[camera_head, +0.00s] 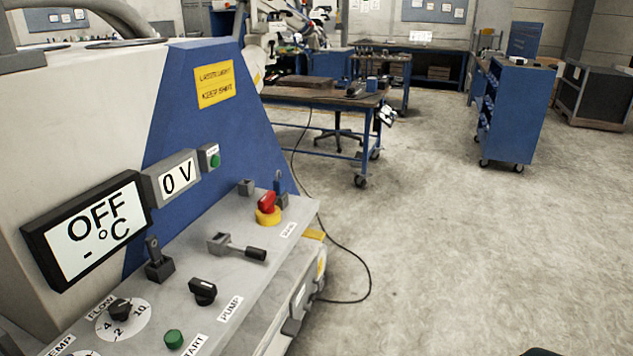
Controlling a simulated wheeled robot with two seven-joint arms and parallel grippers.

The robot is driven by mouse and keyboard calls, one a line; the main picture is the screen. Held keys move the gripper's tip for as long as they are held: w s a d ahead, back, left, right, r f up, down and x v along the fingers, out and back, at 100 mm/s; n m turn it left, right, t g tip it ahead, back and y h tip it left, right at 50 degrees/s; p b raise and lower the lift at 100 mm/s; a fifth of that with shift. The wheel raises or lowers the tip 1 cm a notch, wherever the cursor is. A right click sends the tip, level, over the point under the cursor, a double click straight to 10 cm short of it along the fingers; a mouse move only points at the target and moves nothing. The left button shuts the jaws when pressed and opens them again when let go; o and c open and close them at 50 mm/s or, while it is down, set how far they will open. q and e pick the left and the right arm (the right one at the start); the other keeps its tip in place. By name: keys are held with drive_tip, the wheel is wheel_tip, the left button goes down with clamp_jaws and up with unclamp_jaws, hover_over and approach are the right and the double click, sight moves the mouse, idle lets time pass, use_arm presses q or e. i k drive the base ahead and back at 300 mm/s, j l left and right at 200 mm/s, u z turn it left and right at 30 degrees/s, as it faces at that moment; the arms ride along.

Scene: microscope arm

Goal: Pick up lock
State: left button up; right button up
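I cannot make out a clear lock in the head view. A red knob (266,202) sits on a round yellow base (268,217) near the far right end of the sloping grey control panel (190,262), beside a label. A small dark blue upright piece (279,182) stands just behind it, too small to identify. Neither of my grippers shows. A sliver of something dark at the bottom edge, right of centre, is too cut off to identify.
The panel also carries a lever (240,247), a black knob (203,291), a green button (173,340) and an OFF display (87,230). A black cable (350,262) lies on the floor. A workbench (322,97) and blue cart (516,112) stand behind.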

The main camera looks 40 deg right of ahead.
sight(278, 185)
drive_tip(key=k+l, duration=0.15)
drive_tip(key=l, duration=0.25)
drive_tip(key=k+l, duration=0.1)
drive_tip(key=l, duration=0.35)
drive_tip(key=k+l, duration=0.15)
drive_tip(key=l, duration=0.25)
